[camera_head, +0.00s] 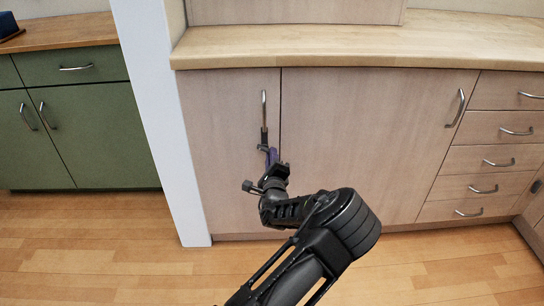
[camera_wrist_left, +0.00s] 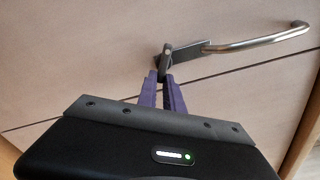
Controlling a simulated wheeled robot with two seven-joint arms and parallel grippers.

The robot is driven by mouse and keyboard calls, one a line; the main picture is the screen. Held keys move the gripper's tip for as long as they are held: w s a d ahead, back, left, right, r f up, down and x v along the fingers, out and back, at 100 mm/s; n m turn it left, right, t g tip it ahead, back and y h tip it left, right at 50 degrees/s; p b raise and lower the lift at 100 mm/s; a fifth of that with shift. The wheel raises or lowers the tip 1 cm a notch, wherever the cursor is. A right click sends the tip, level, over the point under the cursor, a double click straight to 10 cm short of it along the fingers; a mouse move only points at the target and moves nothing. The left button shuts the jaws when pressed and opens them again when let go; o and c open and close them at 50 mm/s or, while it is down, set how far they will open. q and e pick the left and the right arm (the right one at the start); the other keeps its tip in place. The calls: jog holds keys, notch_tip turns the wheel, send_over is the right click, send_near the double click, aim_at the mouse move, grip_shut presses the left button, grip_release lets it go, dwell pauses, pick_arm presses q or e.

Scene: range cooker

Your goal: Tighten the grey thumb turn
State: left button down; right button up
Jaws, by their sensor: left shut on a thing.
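The grey thumb turn (camera_wrist_left: 167,54) is a small dark grey piece at the end of a dark plate below the bar handle, on the pale wood cabinet door. My left gripper (camera_wrist_left: 162,76) has purple fingers that are shut on the thumb turn, one on each side of its near end. In the head view the left gripper (camera_head: 270,151) reaches up to the door from below, and the thumb turn (camera_head: 263,147) shows small at its tips. The fingers hide part of the grip. My right gripper is in neither view.
The silver bar handle (camera_head: 264,108) stands just above the thumb turn, close to the door's edge seam. A worktop (camera_head: 350,45) overhangs the cabinet. A white post (camera_head: 160,120) stands to the left. Wooden floor (camera_head: 110,250) is clear in front.

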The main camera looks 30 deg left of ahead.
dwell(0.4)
pick_arm(q)
jog(key=c, duration=1.5)
grip_release()
jog(key=p+v, duration=0.1)
jog(key=v, duration=0.6)
jog(key=shift+s+d, duration=0.3)
